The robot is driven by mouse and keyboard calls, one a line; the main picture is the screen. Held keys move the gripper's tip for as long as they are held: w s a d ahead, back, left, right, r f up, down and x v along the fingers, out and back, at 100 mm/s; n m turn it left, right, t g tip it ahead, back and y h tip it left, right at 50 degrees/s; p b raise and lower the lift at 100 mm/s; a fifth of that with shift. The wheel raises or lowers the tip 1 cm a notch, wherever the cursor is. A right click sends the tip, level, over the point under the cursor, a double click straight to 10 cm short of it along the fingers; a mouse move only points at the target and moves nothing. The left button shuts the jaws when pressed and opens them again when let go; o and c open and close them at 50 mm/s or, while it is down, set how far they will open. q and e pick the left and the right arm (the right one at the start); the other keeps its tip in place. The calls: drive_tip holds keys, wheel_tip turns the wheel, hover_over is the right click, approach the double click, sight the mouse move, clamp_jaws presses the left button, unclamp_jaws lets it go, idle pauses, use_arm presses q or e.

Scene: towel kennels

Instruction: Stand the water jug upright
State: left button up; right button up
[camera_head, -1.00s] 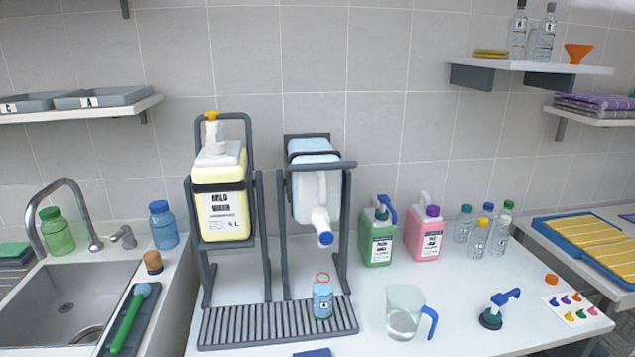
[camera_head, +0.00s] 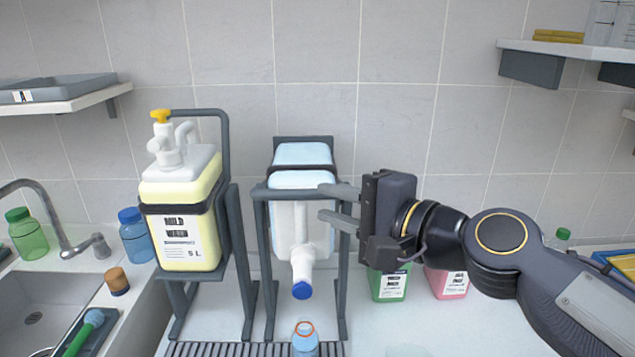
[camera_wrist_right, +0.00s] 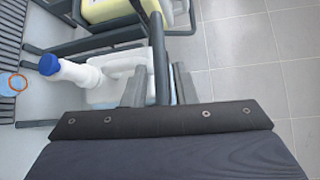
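The water jug (camera_head: 302,215), pale blue and white with a blue cap (camera_head: 301,290), hangs tipped in a grey metal stand (camera_head: 259,240), its neck pointing down and toward me. My right gripper (camera_head: 328,204) is at the right side of this stand, its two fingers apart and pointing left toward the jug. In the right wrist view, the jug (camera_wrist_right: 103,93) with its white handle lies partly behind the fingers (camera_wrist_right: 160,88). A grey stand bar passes between the fingers or across them; contact cannot be told. My left gripper is not in view.
A yellow jug (camera_head: 190,225) with a pump sits in a stand to the left. A small blue bottle (camera_head: 305,345) stands below the cap on a slatted rack (camera_head: 185,349). Green (camera_head: 390,285) and pink (camera_head: 448,283) bottles stand behind my right gripper. A shelf (camera_head: 570,49) hangs upper right.

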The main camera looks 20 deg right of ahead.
sight(303, 196)
drive_tip(key=x, duration=0.7)
drive_tip(key=shift+w+a, duration=0.15)
clamp_jaws()
